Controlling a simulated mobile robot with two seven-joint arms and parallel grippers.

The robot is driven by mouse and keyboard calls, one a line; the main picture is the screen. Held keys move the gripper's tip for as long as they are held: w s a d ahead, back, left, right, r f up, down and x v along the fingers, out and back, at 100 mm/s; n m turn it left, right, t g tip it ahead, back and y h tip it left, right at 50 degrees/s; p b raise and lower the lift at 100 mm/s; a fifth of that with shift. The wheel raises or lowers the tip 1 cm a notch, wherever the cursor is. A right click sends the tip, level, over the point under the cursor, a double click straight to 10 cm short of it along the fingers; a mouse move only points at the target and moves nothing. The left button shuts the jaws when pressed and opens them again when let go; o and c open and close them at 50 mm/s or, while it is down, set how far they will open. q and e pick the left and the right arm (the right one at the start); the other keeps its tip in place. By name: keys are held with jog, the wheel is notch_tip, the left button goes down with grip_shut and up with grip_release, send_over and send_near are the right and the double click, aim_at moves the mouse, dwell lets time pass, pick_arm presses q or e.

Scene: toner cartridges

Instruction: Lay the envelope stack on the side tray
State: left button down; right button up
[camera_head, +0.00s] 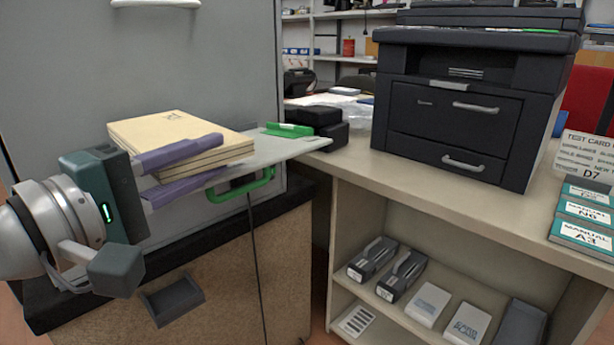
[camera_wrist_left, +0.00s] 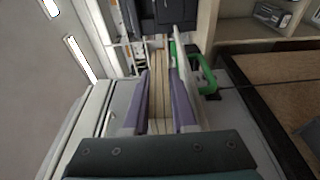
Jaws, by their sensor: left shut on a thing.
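The envelope stack (camera_head: 160,128) is a cream block of several layers with a small mark on its top. My left gripper (camera_head: 221,156) is shut on its near edge, one purple finger above and one below. In the left wrist view the stack (camera_wrist_left: 159,95) shows edge-on between the fingers. The stack lies roughly flat over the side tray (camera_head: 290,149), a pale thin plate with a green handle below and a green clip at its far end. The stack and lower finger hide much of the tray. I cannot tell whether the stack touches it. My right gripper is not in view.
A black printer (camera_head: 470,100) stands on the counter at the right, with a small black box (camera_head: 322,124) to its left. Teal manuals (camera_head: 585,213) lie at the right edge. A shelf below holds toner cartridges (camera_head: 402,275) and white boxes. A grey cabinet wall (camera_head: 200,60) rises behind the stack.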

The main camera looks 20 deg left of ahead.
pick_arm(q)
jog(key=shift+f, duration=0.65)
jog(key=shift+f, duration=0.1)
jog(key=shift+f+b, duration=0.45)
jog(key=shift+f, duration=0.1)
jog(key=c, duration=0.7)
grip_release()
jog(key=shift+f, duration=0.2)
